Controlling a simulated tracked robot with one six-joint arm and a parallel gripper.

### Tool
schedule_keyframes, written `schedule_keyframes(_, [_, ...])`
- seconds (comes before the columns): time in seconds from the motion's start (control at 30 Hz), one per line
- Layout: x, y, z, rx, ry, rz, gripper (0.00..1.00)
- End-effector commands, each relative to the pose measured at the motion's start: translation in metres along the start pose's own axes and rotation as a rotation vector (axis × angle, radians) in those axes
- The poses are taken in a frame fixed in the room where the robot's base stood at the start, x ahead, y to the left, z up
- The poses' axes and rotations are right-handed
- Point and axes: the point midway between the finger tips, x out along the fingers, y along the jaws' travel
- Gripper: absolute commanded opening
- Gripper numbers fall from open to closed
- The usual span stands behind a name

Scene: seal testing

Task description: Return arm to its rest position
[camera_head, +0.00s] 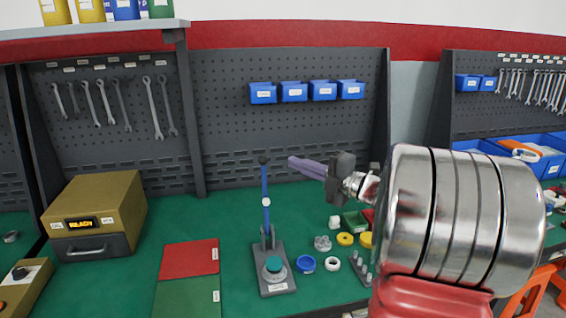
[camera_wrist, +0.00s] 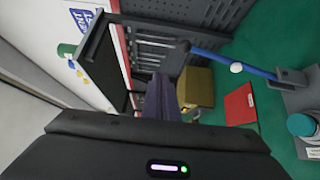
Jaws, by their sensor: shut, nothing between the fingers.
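My gripper (camera_head: 292,163) is raised in the air above the green bench, right of the middle in the head view. Its purple-grey fingers point left and are closed together with nothing between them. In the wrist view the shut fingers (camera_wrist: 161,98) show at the centre. The large silver arm link on the right is mine and hides part of the bench. A press stand with a blue lever (camera_head: 266,215) stands below and left of the gripper, apart from it. The blue lever also shows in the wrist view (camera_wrist: 230,65).
A brown box (camera_head: 95,215) stands on the left of the bench. A red mat (camera_head: 190,259) and a green mat (camera_head: 187,297) lie in the middle. Several small rings, including a blue ring (camera_head: 305,264), lie right of the press. Pegboards with wrenches and blue bins (camera_head: 263,93) stand behind.

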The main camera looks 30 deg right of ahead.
Motion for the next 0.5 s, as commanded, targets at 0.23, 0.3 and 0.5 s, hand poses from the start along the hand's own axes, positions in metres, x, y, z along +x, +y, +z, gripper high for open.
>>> schedule_keyframes(0.23, [0.0004, 0.0000, -0.0002, -0.003, 0.001, 0.000, 0.00])
schedule_keyframes(0.3, [0.0005, 0.0000, -0.0003, -0.018, 0.001, 0.000, 0.00])
schedule_keyframes(0.5, [0.0006, -0.0038, 0.0004, -0.174, -0.001, -0.015, 0.00])
